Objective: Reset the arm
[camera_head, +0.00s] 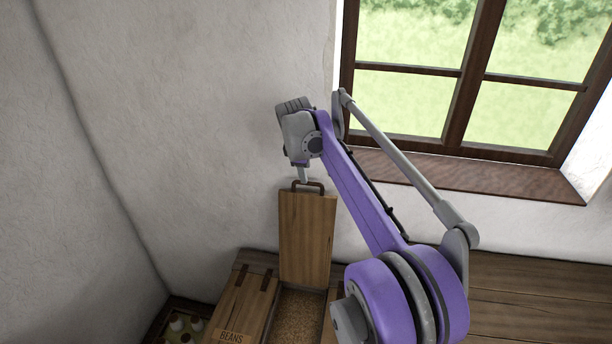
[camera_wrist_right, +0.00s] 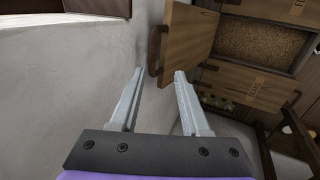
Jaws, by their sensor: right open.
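My right gripper (camera_wrist_right: 158,74) shows in the right wrist view with its two fingers apart and nothing between them. In the head view my right gripper (camera_head: 304,174) is at the end of the purple arm, just above the dark handle (camera_head: 308,186) of a raised wooden lid (camera_head: 306,238). In the wrist view the lid (camera_wrist_right: 188,42) and its handle (camera_wrist_right: 156,50) lie just beyond the fingertips. Whether a finger touches the handle I cannot tell. My left gripper is not in view.
Under the raised lid is an open compartment (camera_head: 298,312) of brown grain. A shut lid marked BEANS (camera_head: 240,308) is to its left. A crate with bottles (camera_head: 182,326) stands at the lower left. A window (camera_head: 465,75) with a wooden sill (camera_head: 470,178) is at the right.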

